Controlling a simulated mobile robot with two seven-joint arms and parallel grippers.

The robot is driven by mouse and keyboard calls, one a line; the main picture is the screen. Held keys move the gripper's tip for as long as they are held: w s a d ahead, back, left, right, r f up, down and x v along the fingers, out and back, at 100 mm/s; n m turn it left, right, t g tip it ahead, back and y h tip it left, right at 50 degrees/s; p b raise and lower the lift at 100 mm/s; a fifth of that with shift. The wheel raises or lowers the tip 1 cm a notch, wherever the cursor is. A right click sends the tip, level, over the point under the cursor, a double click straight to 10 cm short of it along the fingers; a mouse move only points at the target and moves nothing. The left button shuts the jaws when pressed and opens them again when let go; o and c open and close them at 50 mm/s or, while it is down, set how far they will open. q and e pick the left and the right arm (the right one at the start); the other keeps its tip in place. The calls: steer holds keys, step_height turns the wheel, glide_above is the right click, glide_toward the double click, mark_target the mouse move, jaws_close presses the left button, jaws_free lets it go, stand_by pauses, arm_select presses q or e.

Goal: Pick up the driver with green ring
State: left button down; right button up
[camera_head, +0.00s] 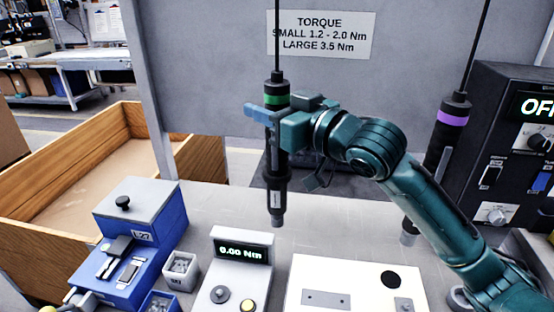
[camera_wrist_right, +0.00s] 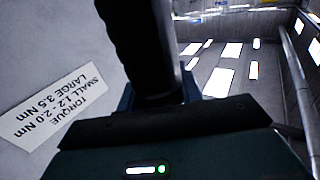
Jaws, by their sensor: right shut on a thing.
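The driver with the green ring (camera_head: 277,190) hangs upright from a cable at the centre of the head view. My right gripper (camera_head: 272,115) is shut on its upper body, just below the green ring. Its fingers wrap the driver and hide part of it. In the right wrist view the dark driver body (camera_wrist_right: 140,40) stands between the fingers of the gripper. The driver's tip is above the table and does not touch it.
A driver with a purple ring (camera_head: 453,117) hangs at the right, partly behind my right arm. Below stand a torque display (camera_head: 241,252), a white plate box (camera_head: 340,280) and a blue unit (camera_head: 140,225). A black control box (camera_head: 500,150) is at the right; a wooden crate (camera_head: 60,150) is left.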

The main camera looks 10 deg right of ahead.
jaws_close()
steer(key=shift+r, duration=0.1)
steer(key=shift+r, duration=0.1)
